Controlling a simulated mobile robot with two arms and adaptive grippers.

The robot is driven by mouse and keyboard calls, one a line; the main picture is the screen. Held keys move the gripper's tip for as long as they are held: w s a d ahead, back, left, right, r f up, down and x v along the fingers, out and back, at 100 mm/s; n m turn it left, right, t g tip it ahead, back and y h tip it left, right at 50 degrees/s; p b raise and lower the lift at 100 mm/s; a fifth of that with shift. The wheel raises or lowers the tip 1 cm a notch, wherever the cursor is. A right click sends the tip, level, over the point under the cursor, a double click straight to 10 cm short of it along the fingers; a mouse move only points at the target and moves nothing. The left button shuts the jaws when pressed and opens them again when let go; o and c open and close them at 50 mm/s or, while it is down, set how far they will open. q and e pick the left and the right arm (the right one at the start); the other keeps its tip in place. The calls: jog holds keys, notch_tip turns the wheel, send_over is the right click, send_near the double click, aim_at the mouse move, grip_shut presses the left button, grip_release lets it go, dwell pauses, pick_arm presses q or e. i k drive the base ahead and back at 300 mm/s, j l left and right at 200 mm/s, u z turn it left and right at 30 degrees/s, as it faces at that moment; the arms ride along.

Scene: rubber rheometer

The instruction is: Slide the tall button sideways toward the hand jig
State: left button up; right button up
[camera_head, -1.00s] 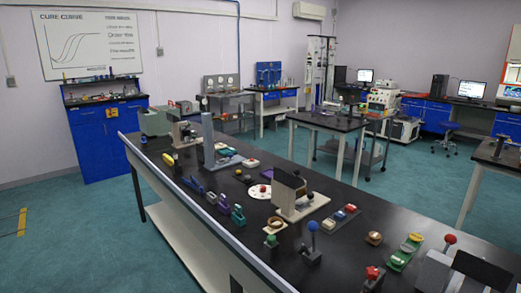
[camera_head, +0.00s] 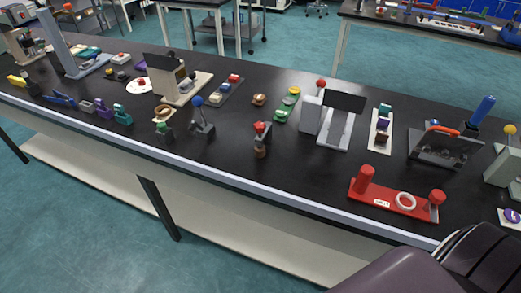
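Several button-like parts stand on the black bench, and I cannot tell for sure which is the tall button. A red-topped upright part (camera_head: 261,138) stands near the front edge at the middle. The hand jig is not clearly identifiable. A grey fixture with a tilted plate (camera_head: 335,127) and a red base with two red posts (camera_head: 394,198) stand to the right.
The black bench top (camera_head: 310,185) is clear along its front between the red-topped part and the red base. A beige press (camera_head: 180,86) stands at left. A clamp with an orange handle (camera_head: 440,146) and blue cylinder (camera_head: 481,108) stand at right.

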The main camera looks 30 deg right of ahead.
aim_at(259, 153)
jog(key=i+j, duration=0.15)
jog(key=j, duration=0.2)
jog(key=i+j, duration=0.15)
jog(key=j, duration=0.2)
jog(key=i+j, duration=0.15)
jog(key=j, duration=0.15)
jog(key=i+j, duration=0.15)
jog(key=j, duration=0.2)
jog(key=i+j, duration=0.15)
jog(key=j, duration=0.2)
jog(key=j+z, duration=0.1)
jog(key=z, duration=1.6)
